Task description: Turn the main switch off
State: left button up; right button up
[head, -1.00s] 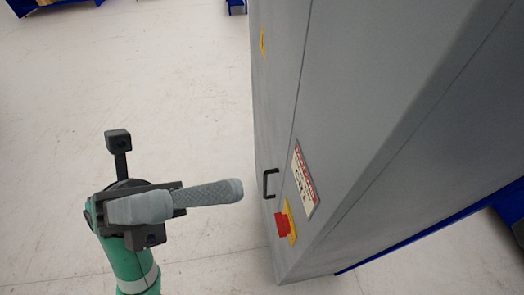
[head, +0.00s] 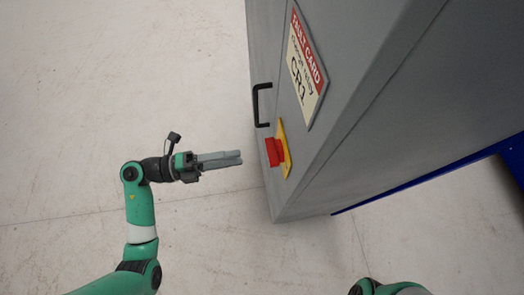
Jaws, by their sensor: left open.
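The main switch (head: 274,152) is a red knob on a yellow plate (head: 285,148), low on the front of a grey cabinet (head: 370,90). My left gripper (head: 240,158) is to the left of the red knob, pointing right at it, with a small visible gap between. Its fingers look close together from this angle, but they are open and nothing shows between them. Whether the knob stands at on or off cannot be made out. Of my right arm only a green link shows at the bottom edge; its gripper is out of view.
A black handle (head: 258,105) sticks out of the cabinet door just above the switch. A fault card (head: 305,65) reading "CR2" is fixed beside it. The pale floor (head: 100,90) to the left is clear.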

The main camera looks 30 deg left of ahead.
aim_at(274, 152)
pick_arm(q)
jog(key=x, duration=0.8)
grip_shut()
